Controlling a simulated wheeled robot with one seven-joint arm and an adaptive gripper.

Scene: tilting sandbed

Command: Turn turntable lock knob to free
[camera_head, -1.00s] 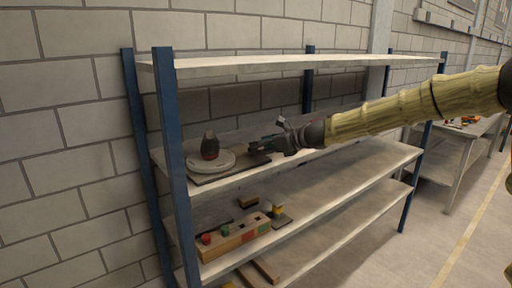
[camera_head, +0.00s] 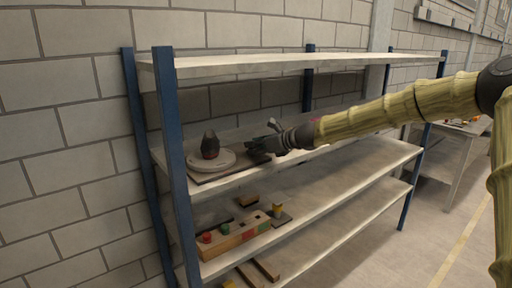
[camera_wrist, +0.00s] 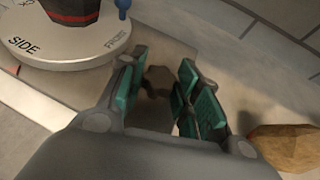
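The turntable (camera_head: 226,163) is a pale round disc on a flat base board on the upper-middle shelf. In the wrist view the disc (camera_wrist: 62,52) reads "SIDE" and "FRONT", and a blue peg (camera_wrist: 123,9) stands at its edge. A dark object with a red band (camera_head: 210,145) stands on the disc. My gripper (camera_head: 262,150) is just right of the disc. In the wrist view its teal-padded fingers (camera_wrist: 159,72) are apart. A small dark lobed knob (camera_wrist: 158,79) shows between them; I cannot tell whether they touch it. The head view hides the knob behind the gripper.
A shelf board (camera_head: 300,63) runs above my arm, and a blue post (camera_head: 172,150) stands left of the turntable. A tan rounded thing (camera_wrist: 292,147) lies right of the fingers. The shelf below holds a wooden block with coloured pieces (camera_head: 235,235).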

